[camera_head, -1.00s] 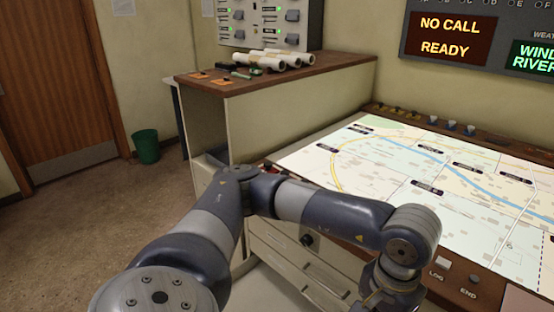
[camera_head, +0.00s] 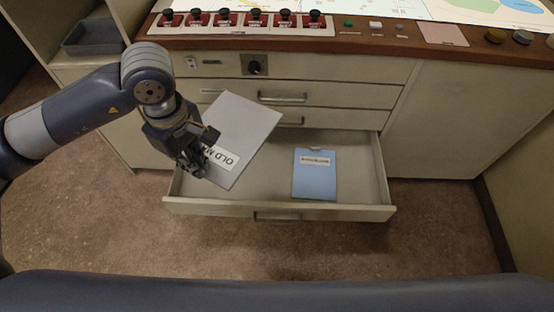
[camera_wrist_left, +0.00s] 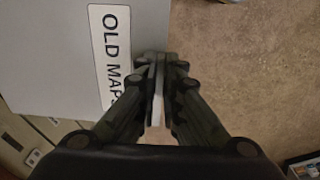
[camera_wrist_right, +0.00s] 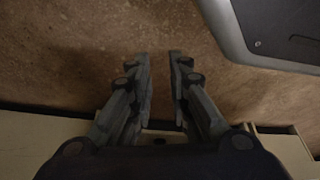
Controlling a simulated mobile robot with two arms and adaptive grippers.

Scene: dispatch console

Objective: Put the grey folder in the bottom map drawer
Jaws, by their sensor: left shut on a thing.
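The grey folder (camera_head: 243,125) has a white label reading "OLD MA…" and is tilted above the left part of the open bottom drawer (camera_head: 280,208). My left gripper (camera_head: 203,168) is shut on the folder's left edge. The folder and label also show in the left wrist view (camera_wrist_left: 50,60), with the fingertips (camera_wrist_left: 155,75) closed on its edge. A blue folder (camera_head: 315,178) with a white label lies inside the drawer, right of centre. My right gripper (camera_wrist_right: 161,75) shows only in its own wrist view, fingers apart with nothing between them, above brown floor.
Closed drawers (camera_head: 325,93) are above the open one. A row of red switches (camera_head: 242,22) lines the console edge. A grey tray (camera_head: 93,37) sits on a shelf at the upper left. The drawer's middle floor, between the folders, looks bare.

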